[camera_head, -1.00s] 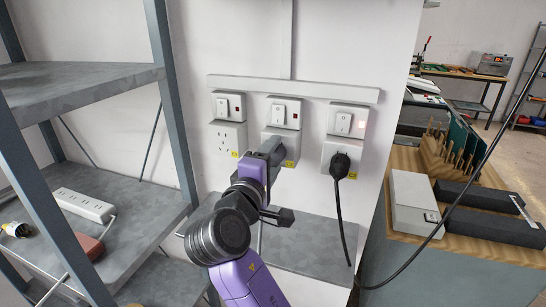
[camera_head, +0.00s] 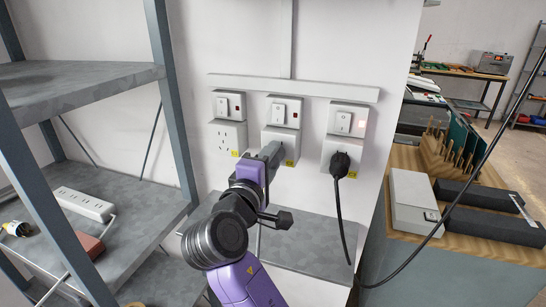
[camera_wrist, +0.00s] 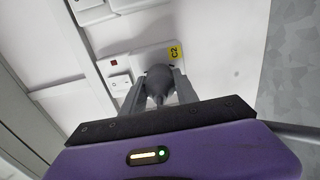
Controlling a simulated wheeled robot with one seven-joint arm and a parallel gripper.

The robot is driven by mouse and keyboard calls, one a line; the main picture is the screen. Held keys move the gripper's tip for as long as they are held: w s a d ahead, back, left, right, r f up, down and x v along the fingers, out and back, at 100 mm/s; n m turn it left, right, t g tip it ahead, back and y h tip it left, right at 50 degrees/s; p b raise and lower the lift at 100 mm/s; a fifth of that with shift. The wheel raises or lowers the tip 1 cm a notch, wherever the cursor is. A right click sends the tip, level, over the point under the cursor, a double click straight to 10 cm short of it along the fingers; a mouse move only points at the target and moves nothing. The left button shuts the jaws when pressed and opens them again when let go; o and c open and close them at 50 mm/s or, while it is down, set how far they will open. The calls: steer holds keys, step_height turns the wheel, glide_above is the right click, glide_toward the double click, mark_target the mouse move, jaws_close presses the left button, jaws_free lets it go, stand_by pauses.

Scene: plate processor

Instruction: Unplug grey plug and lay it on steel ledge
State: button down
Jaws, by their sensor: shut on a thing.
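The grey plug (camera_wrist: 158,82) is at the middle wall socket (camera_head: 281,143), which has a yellow C2 label in the wrist view. My gripper (camera_head: 270,152) reaches up to this socket, its two fingers shut on the sides of the plug. In the wrist view the fingers (camera_wrist: 158,98) flank the plug body. The plug's front is close to the socket face; I cannot tell whether its pins are inside. The steel ledge (camera_head: 315,252) is a bare grey slab below the sockets; it also shows in the wrist view (camera_wrist: 292,70).
A black plug (camera_head: 340,164) with a hanging cable sits in the right socket. The left socket (camera_head: 227,138) is empty. A grey metal shelf rack (camera_head: 135,205) stands close on the left, holding a white power strip (camera_head: 83,204). A wooden-topped bench (camera_head: 480,241) stands right.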

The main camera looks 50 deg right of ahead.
steer(key=shift+p+v, duration=0.6)
steer(key=shift+v, duration=2)
steer(key=n+p, duration=0.7)
steer(key=n, duration=0.8)
glide_above(289, 249)
steer(key=v, duration=0.5)
step_height(289, 249, down, 12)
steer(key=shift+f+n, duration=0.1)
steer(key=shift+n, duration=1.3)
steer(key=shift+w+d+f+b, duration=0.2)
steer(key=shift+d+f+b, duration=0.3)
steer(key=shift+f, duration=0.2)
steer(key=shift+w+d+f+b, duration=0.15)
steer(key=shift+d+f+b, duration=0.3)
steer(key=shift+f, duration=0.2)
steer(key=d+f+b, duration=0.1)
steer(key=f+b, duration=0.1)
steer(key=w+d+f+b, duration=0.1)
steer(key=f+b, duration=0.1)
steer(key=b, duration=0.1)
steer(key=shift+d, duration=0.4)
